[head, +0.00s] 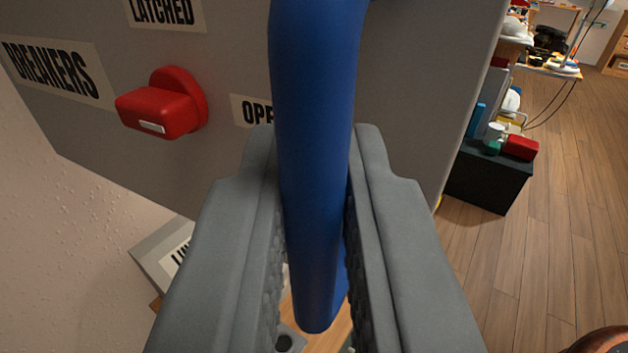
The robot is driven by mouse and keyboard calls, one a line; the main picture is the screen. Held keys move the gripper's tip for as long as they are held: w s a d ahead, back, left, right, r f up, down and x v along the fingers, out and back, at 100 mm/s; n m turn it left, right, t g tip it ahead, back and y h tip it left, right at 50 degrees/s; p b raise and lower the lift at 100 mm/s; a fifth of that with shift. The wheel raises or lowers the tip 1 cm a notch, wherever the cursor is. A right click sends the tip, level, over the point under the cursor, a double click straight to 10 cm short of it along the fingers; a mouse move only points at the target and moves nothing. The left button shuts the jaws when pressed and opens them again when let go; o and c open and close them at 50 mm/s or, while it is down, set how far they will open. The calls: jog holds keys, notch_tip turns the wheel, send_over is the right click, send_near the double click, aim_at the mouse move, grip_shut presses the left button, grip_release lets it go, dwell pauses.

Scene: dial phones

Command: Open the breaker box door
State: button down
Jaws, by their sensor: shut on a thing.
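The breaker box door (410,70) is a grey panel filling the upper part of the head view. It bears labels reading "BREAKERS" (55,72) and "LATCHED" (165,12), and a third label partly hidden behind the handle. A red latch knob (160,105) sticks out on the left of it. A blue bar handle (318,110) runs down in front of the panel. My gripper (316,200) is shut on the blue handle, with one grey finger on each side of it. The handle's top end is cut off by the picture edge. I cannot tell whether the door is ajar.
A grey box with a partly hidden label (165,260) sits below the panel at left, near a pale textured wall (60,240). At right, a black cabinet (490,178) holds several small items. Wooden floor (540,230) is open at right.

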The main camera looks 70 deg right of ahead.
jog(key=c, duration=1.5)
grip_release()
jog(key=shift+c, duration=0.2)
jog(key=v, duration=1.7)
jog(key=shift+a, duration=0.15)
jog(key=shift+r, duration=0.1)
